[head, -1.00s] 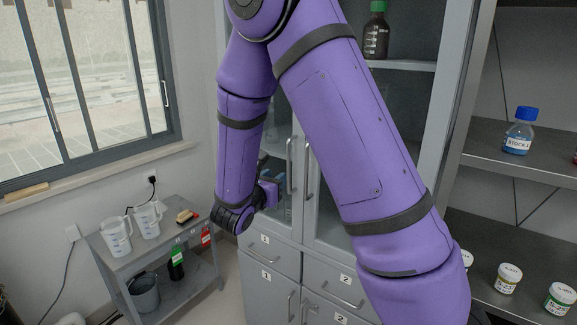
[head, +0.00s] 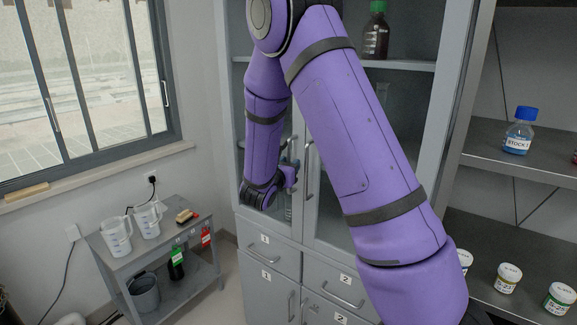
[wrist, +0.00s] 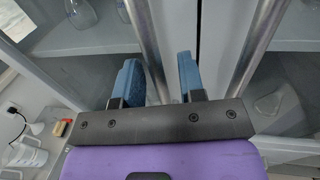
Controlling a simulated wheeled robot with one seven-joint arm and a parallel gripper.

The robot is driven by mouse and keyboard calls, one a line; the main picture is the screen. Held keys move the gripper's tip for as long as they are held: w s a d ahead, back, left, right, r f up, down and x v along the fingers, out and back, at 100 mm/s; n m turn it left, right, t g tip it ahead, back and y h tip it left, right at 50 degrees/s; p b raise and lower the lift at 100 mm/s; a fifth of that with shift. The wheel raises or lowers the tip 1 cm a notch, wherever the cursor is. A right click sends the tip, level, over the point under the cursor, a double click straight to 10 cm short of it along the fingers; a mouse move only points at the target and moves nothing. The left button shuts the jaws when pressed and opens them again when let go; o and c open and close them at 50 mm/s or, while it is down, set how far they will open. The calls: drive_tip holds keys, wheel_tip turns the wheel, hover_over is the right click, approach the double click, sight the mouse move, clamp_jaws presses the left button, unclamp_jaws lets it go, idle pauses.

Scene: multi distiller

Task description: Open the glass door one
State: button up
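The grey cabinet has two glass doors side by side, both closed. I take the left one, glass door one (head: 242,160), to be above the drawer labelled 1; my arm covers much of it. In the wrist view, its upright metal handle (wrist: 150,45) passes between the two blue fingers of my gripper (wrist: 159,75), closer to the left finger. The fingers stand apart, with a gap beside the handle. In the head view my gripper (head: 289,176) is at the handle height, partly hidden by my wrist.
The right door's handle (head: 309,172) is close by on the right and also shows in the wrist view (wrist: 258,45). Labelled drawers (head: 272,256) sit below the doors. A small grey trolley (head: 165,250) with jugs stands at left. Open shelves (head: 530,160) with bottles are at right.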

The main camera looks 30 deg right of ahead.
clamp_jaws()
drive_tip(key=shift+a, duration=0.1)
